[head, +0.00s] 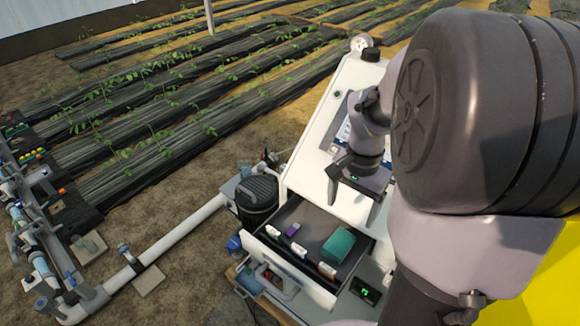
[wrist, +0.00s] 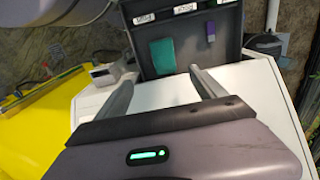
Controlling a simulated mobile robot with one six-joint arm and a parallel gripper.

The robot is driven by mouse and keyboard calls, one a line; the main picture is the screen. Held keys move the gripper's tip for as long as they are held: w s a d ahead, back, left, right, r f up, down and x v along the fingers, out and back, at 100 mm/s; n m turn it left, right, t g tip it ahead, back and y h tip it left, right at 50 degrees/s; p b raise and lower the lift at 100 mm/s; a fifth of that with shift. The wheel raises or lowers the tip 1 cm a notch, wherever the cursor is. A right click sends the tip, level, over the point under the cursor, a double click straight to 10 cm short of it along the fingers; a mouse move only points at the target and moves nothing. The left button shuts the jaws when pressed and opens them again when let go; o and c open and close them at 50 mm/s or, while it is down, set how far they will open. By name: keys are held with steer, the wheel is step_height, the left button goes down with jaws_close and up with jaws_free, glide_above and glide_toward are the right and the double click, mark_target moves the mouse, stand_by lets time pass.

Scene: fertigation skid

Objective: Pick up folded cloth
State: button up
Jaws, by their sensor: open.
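A teal folded cloth (head: 338,243) lies flat in the right part of an open dark-lined drawer (head: 270,232). In the wrist view the cloth (wrist: 161,55) shows beyond my fingertips, nearer the left finger. My gripper (head: 351,213) is open and empty, with its fingers pointing down above the drawer's back right area. It is apart from the cloth. In the wrist view both fingers of my gripper (wrist: 164,75) are spread wide with nothing between them.
A small purple item (head: 293,229) lies in the drawer left of the cloth. White labels (head: 299,250) stand along the drawer's front. The white sloped cabinet (head: 318,140) rises behind. A black bucket (head: 257,197) and white pipe (head: 187,229) are to the left.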

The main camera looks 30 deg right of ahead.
steer(key=b, duration=0.2)
glide_above(340, 242)
steer(key=f, duration=0.6)
steer(key=s+f, duration=0.1)
steer(key=f, duration=0.3)
steer(key=shift+a, duration=0.15)
steer(key=f, duration=0.2)
steer(key=w+f, duration=0.1)
steer(key=f, duration=0.1)
steer(key=shift+f+b, duration=0.35)
steer(key=shift+f, duration=0.05)
steer(key=shift+s+r, duration=0.1)
steer(key=c, duration=1.5)
